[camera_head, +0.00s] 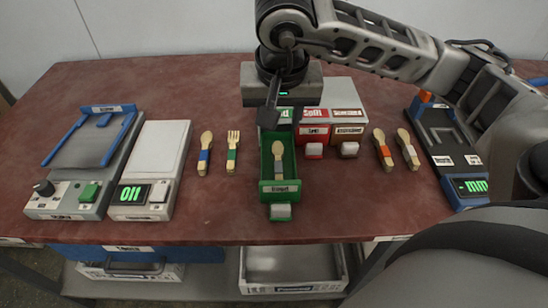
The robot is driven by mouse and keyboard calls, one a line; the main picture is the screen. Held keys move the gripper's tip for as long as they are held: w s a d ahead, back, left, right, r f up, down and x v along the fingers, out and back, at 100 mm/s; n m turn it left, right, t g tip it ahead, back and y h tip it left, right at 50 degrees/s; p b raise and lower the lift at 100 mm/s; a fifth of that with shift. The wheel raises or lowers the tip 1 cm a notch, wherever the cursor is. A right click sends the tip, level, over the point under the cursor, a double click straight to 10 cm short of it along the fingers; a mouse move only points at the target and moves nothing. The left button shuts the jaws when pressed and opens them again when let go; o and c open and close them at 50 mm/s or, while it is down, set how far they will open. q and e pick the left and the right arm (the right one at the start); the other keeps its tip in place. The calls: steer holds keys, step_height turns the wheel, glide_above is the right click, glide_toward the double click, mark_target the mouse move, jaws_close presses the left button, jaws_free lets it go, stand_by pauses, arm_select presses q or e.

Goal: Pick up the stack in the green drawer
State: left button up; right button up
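The green drawer (265,172) is pulled out toward the front of the table, with a small pale label and a grey knob. Inside it lies a wooden spoon-shaped piece (279,153) with a grey band on its handle; I cannot tell how many pieces are stacked. My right gripper (269,112) hangs over the back of the drawer, behind and above the spoon, pointing down. One dark finger shows clearly, so its opening cannot be judged. It hides part of the drawer cabinet. My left gripper is not in view.
Red and brown drawers (315,130) are closed beside the green one. Loose utensils lie left (205,150) and right (382,148). A scale (150,165) and a press-like device (85,150) stand left, another device (450,150) right. The table in front is clear.

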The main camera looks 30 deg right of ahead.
glide_above(278, 161)
steer(key=s, duration=0.1)
steer(key=f, duration=0.9)
steer(key=shift+a+f, duration=0.25)
steer(key=shift+a, duration=0.05)
steer(key=shift+s+p+x, duration=0.15)
steer(key=shift+p+x, duration=0.2)
steer(key=shift+x, duration=0.95)
steer(key=shift+s+p+x, duration=0.15)
steer(key=shift+p+x, duration=0.2)
steer(key=shift+x, duration=0.95)
steer(key=shift+a, duration=0.1)
jaws_close()
